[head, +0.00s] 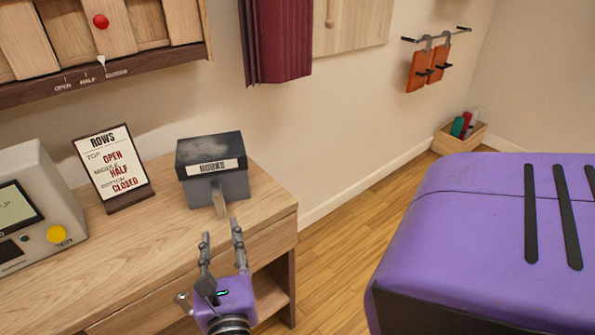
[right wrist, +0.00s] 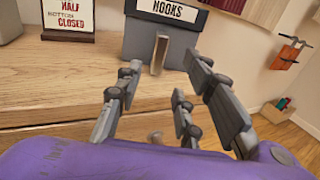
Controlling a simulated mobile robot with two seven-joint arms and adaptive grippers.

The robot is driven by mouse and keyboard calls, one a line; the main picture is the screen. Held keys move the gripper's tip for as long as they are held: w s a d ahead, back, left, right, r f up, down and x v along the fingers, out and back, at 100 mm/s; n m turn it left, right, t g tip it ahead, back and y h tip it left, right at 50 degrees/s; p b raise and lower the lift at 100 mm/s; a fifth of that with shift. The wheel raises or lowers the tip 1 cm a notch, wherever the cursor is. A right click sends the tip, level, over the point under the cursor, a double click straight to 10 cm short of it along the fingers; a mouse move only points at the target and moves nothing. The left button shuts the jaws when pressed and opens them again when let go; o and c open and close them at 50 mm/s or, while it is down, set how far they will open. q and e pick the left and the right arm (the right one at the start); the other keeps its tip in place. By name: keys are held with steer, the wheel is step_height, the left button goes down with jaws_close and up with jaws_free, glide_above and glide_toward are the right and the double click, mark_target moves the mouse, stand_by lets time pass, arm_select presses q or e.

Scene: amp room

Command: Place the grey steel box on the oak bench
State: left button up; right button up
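The grey steel box (head: 218,187) has a dark lid, a white label and a pale upright tab at its front. It stands on the right end of the oak bench (head: 160,232). The box also shows in the right wrist view (right wrist: 205,40), with the tab (right wrist: 159,55) facing me. My right gripper (head: 222,240) is open and empty, just in front of the box and its tab. In the right wrist view its fingers (right wrist: 165,85) are spread apart, with the tab beyond them and no contact visible. My left gripper is in neither view.
A sign with rows text (head: 113,168) stands left of the box. A beige device with a yellow button (head: 57,234) is at the far left. A slatted wooden panel (head: 100,40) hangs above. Orange hangers (head: 427,68) and a small wooden crate (head: 460,143) are at the right. Bare bench lies in front.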

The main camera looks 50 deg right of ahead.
steer(key=s+a+f+n+t+y, duration=0.1)
steer(key=s+a+f+n+y, duration=0.4)
steer(key=n, duration=0.9)
steer(key=s+a+f+n+t+y, duration=0.25)
steer(key=s+f+n+y, duration=0.35)
steer(key=n, duration=0.8)
steer(key=s+d+f+n+g, duration=0.3)
steer(key=s+f+n+g, duration=0.8)
steer(key=s+f+n, duration=0.5)
steer(key=s+f, duration=0.4)
steer(key=s, duration=0.2)
steer(key=shift+s+f, duration=0.2)
steer(key=shift+s, duration=0.15)
